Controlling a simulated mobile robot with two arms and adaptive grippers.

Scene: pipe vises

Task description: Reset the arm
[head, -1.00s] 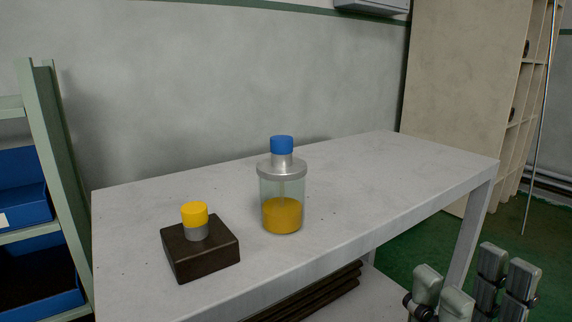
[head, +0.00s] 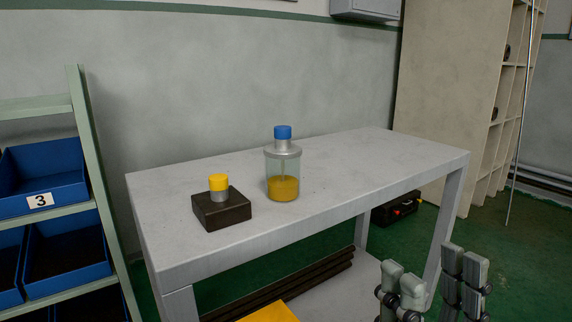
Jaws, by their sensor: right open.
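My right gripper (head: 430,283) shows at the lower right of the head view. Its fingers point up and stand apart, open and with nothing between them. It is in front of the table's right front leg, clear of the tabletop. My left gripper is not in view. On the grey table (head: 370,160) stands a clear jar (head: 283,175) with yellow-orange contents, a metal collar and a blue cap. To its left a dark block (head: 222,211) carries a small metal cylinder with a yellow cap (head: 218,182).
A green rack (head: 88,150) with blue bins (head: 45,180) stands at the left. Dark bars (head: 300,285) and a yellow item (head: 270,312) lie under the table. A black case (head: 396,208) sits on the floor behind. A tall cubby shelf (head: 450,90) stands at the back right.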

